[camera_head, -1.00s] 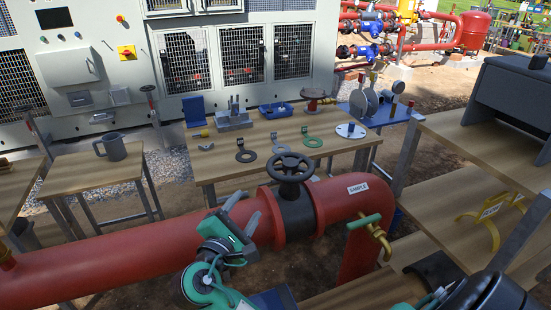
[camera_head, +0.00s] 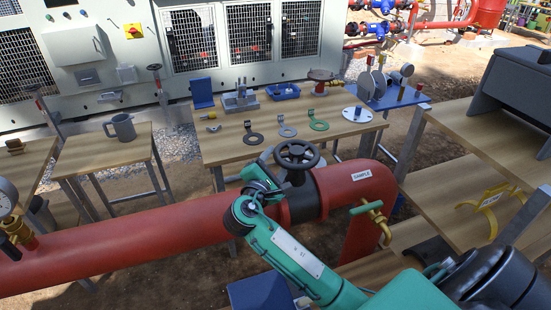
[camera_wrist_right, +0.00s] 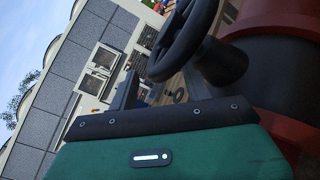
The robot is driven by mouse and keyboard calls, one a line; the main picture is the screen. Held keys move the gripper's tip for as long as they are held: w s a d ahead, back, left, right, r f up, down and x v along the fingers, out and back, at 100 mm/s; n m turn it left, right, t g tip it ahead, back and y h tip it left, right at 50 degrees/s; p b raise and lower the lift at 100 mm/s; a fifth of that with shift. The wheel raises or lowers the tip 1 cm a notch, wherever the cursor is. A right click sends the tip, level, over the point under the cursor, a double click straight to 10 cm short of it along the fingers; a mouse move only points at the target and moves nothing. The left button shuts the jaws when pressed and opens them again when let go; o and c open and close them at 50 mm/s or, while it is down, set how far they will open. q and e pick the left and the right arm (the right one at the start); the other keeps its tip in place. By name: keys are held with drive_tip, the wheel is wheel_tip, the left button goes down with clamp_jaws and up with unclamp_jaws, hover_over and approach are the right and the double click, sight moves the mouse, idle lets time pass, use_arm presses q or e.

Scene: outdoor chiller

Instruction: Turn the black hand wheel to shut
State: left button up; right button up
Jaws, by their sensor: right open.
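The black hand wheel (camera_head: 297,154) sits on a black valve body (camera_head: 302,197) set in the thick red pipe (camera_head: 150,240). In the right wrist view the wheel (camera_wrist_right: 183,38) is large and close, just beyond the green gripper housing (camera_wrist_right: 170,155). My right gripper (camera_head: 270,178) is just left of the wheel and its stem, open, with nothing seen between its fingers. Its fingers are small and partly hidden in the head view, and I cannot tell whether they touch the wheel. My left gripper is not in view.
A green-handled brass tap (camera_head: 372,212) projects from the pipe at right. A grey mug (camera_head: 120,127) stands on a side table. Shelves stand at right.

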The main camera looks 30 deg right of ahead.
drive_tip(key=shift+w+d, duration=0.1)
drive_tip(key=shift+d, duration=0.05)
drive_tip(key=c, duration=0.9)
drive_tip(key=shift+c, duration=0.2)
drive_tip(key=shift+w+g, duration=0.1)
drive_tip(key=shift+g, duration=0.2)
